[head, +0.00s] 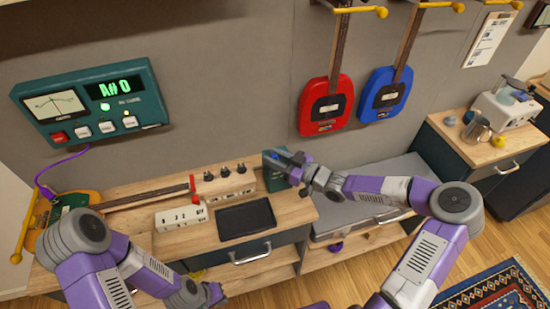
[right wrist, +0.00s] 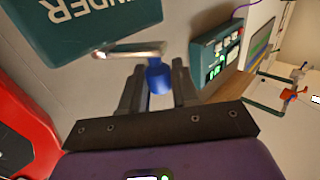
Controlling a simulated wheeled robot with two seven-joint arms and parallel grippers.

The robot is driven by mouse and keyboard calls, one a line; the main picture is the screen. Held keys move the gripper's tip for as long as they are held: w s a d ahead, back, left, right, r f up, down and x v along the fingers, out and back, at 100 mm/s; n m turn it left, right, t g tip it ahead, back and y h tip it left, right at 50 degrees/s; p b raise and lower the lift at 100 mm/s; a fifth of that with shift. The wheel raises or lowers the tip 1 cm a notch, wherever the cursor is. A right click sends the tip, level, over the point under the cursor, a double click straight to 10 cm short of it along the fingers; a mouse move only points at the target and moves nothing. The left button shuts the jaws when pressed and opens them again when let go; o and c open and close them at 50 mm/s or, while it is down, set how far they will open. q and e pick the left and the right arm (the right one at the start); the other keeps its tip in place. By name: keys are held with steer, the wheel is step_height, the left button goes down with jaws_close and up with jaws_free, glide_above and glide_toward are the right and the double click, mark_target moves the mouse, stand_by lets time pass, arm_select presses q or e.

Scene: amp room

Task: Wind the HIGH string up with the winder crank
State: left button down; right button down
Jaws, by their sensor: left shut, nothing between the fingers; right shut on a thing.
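The winder, a teal box (head: 275,172), stands at the right end of the workbench. In the right wrist view it is the teal block (right wrist: 85,25) with part of its lettering showing. Its crank has a metal arm (right wrist: 125,50) and a blue knob (right wrist: 158,78). My right gripper (head: 292,162) is shut on the blue knob. My left gripper (head: 216,293) is low at the bench front, shut and empty. The stringed instrument lies on the bench, its neck (head: 145,196) ending at a red part. The tuner (head: 92,102) on the wall reads A#0 in green. I cannot make out the HIGH string.
A pale box with knobs (head: 228,184), a pale switch box (head: 180,218) and a black tray (head: 246,218) stand on the bench. A purple cable (head: 60,164) hangs from the tuner. Red (head: 325,107) and blue (head: 385,95) instruments hang above.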

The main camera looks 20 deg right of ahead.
steer(key=shift+w+a+f+m+t+h+b, duration=0.15)
steer(key=shift+a+m+t+h+b, duration=0.2)
steer(key=shift+m+t+h+b, duration=0.8)
steer(key=h+b, duration=0.1)
steer(key=b, duration=0.1)
steer(key=a+m+t+h+b, duration=0.1)
steer(key=b, duration=0.1)
steer(key=shift+w+m+h, duration=0.25)
steer(key=shift+w+h, duration=0.05)
steer(key=shift+h, duration=0.05)
steer(key=shift+w+a+m+t+h+b, duration=0.25)
steer(key=shift+w+m+h+b, duration=0.2)
steer(key=shift+m+h+b, duration=1)
steer(key=shift+w+a+m+t+h+b, duration=0.1)
steer(key=shift+w+m+t+h+b, duration=0.25)
steer(key=shift+m+h+b, duration=1.05)
steer(key=shift+w+a+m+t+h+b, duration=0.2)
steer(key=shift+w+m+h+b, duration=0.4)
steer(key=shift+h, duration=1.65)
steer(key=shift+r, duration=0.2)
steer(key=c, duration=0.9)
jaws_free()
steer(key=shift+c, duration=0.2)
